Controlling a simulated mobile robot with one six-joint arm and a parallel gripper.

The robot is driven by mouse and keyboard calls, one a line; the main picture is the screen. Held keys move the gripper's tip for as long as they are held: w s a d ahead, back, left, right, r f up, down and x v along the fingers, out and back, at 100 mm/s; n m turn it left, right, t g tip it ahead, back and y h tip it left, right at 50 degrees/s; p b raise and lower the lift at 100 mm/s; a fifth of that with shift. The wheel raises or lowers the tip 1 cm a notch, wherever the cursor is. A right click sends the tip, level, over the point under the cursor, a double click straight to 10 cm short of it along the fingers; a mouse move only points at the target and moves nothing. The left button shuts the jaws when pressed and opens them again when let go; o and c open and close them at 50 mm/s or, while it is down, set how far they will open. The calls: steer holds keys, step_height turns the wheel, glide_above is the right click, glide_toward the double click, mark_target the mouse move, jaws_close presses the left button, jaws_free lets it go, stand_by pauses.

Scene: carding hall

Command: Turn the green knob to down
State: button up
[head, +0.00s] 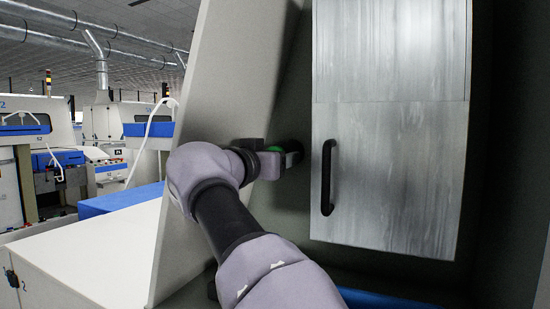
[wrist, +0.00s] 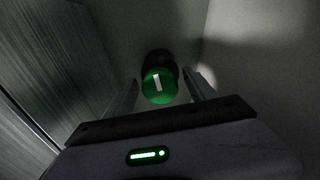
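The green knob (wrist: 158,87) has a round face with a white bar mark and a black base behind it. In the wrist view the bar runs nearly upright in the picture, tilted slightly. My gripper (wrist: 165,86) is open, one finger on each side of the knob, with gaps seeming to show between fingers and knob; contact is hard to judge. In the head view a sliver of the green knob (head: 273,149) shows behind my gripper (head: 286,158); its face and mark are hidden there.
A grey metal door (head: 391,170) with a black handle (head: 328,178) stands just right of my gripper. A tilted pale panel (head: 225,95) rises to the left. A white-topped cabinet (head: 85,255) stands at lower left, with machines beyond.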

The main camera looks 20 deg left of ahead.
steer(key=shift+s, duration=0.1)
steer(key=s+a+p, duration=0.1)
steer(key=s, duration=1.6)
steer(key=shift+s+a, duration=0.15)
